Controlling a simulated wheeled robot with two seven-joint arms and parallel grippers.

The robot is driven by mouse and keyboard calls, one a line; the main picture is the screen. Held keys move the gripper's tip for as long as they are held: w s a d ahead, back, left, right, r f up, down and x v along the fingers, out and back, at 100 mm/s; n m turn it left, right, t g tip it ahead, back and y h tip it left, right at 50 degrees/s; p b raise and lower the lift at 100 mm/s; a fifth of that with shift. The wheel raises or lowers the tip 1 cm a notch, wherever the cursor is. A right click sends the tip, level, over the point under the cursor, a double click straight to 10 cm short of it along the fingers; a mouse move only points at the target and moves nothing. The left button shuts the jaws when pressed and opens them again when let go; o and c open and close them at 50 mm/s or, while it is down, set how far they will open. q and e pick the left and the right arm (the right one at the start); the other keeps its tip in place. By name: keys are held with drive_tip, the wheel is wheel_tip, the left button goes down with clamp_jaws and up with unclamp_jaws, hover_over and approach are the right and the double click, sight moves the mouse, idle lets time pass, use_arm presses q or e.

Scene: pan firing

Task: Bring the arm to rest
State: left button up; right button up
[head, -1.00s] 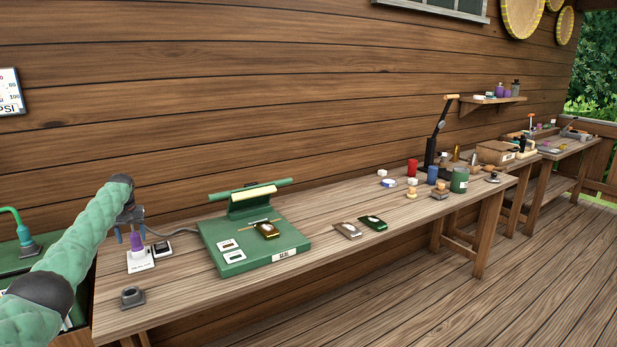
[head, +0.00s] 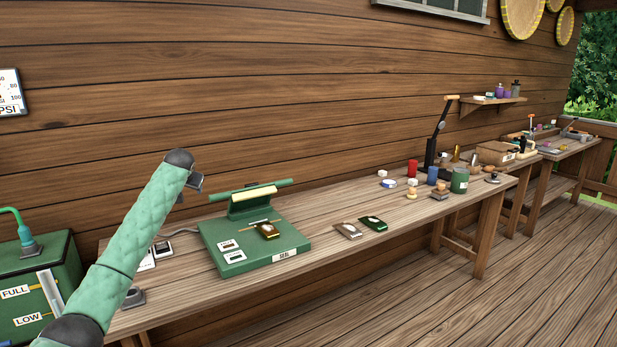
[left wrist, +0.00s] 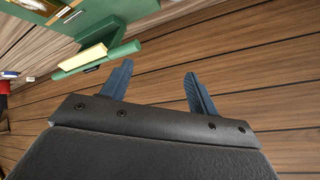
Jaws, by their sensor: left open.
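My left arm (head: 145,225) rises from the lower left of the head view, in a green padded sleeve. My left gripper (head: 190,187) is mostly hidden behind the arm's dark end, above the table's left part. In the left wrist view its two blue fingers (left wrist: 160,82) stand apart with nothing between them. The wooden wall fills the view beyond them. My right gripper is in neither view.
A green sealing press (head: 293,253) stands on the wooden table (head: 195,292), right of the arm. Two small pouches, jars and stamps sit farther right. A dark grey holder (head: 133,297) and a green tank (head: 62,262) are close to the arm.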

use_arm(q)
drive_tip(key=s+d+f+m+h, duration=0.1)
drive_tip(key=s+d+f, duration=0.5)
drive_tip(key=s+f, duration=0.3)
drive_tip(key=s+d+f, duration=0.6)
drive_tip(key=f, duration=0.4)
drive_tip(key=s+d+f+m+h, duration=0.1)
drive_tip(key=s+d+f, duration=0.65)
drive_tip(key=f, duration=0.25)
drive_tip(key=s+d+f+n+g+h, duration=0.1)
drive_tip(key=s+d+f+g, duration=0.1)
drive_tip(key=s+f, duration=1.3)
drive_tip(key=s+d+f+g, duration=0.2)
drive_tip(key=s+f+g, duration=0.1)
drive_tip(key=s+f, duration=1.15)
drive_tip(key=s+f+g, duration=0.1)
drive_tip(key=s+f, duration=0.2)
drive_tip(key=s, duration=0.5)
drive_tip(key=s+d+f+g, duration=0.1)
drive_tip(key=s+f, duration=0.1)
drive_tip(key=s, duration=0.7)
drive_tip(key=s+f+g, duration=0.1)
drive_tip(key=s+f, duration=0.2)
drive_tip(key=s, duration=0.5)
drive_tip(key=shift+s+d+f+n+h, duration=0.2)
drive_tip(key=shift+s+f+n+h, duration=0.1)
drive_tip(key=shift+s, duration=0.05)
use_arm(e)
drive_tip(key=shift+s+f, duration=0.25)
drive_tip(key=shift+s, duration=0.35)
